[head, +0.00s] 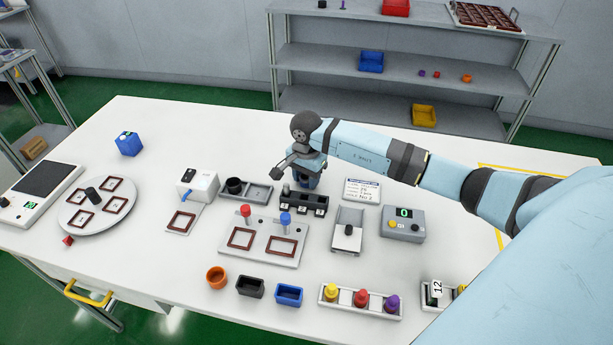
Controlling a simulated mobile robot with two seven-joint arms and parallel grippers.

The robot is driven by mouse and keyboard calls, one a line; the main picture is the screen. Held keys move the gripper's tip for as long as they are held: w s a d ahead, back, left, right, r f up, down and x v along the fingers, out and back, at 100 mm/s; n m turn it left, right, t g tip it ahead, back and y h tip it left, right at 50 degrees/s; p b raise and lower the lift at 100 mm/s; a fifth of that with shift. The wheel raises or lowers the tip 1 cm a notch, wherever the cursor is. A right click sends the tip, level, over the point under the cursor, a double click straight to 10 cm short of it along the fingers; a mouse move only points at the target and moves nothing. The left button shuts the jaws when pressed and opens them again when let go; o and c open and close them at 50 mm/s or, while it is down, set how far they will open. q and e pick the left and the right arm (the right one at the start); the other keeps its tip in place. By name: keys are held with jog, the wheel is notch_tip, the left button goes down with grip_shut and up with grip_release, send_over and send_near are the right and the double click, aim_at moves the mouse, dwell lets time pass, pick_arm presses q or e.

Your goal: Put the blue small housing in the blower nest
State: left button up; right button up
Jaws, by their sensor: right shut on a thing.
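My right gripper (306,176) reaches down from the right over the middle of the table, just above a black block with labelled slots (303,204). It is shut on a small blue piece (308,183), mostly hidden by the hand; I cannot tell its full shape or whether it touches the block. A white box with a blue nozzle (197,187), which looks like the blower, stands to the left, with a brown square nest (182,221) in front of it. An open blue housing (288,295) sits at the front of the table. My left gripper is out of view.
A plate with two brown square frames (263,238) and red and blue knobs lies in front of the gripper. A grey tray (259,192) stands between blower and gripper. A round turntable (97,204) is at left. The back left table is clear around a blue box (129,144).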

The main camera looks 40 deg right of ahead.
jog(key=shift+f, duration=0.2)
jog(key=o, duration=0.9)
jog(key=shift+r, duration=0.1)
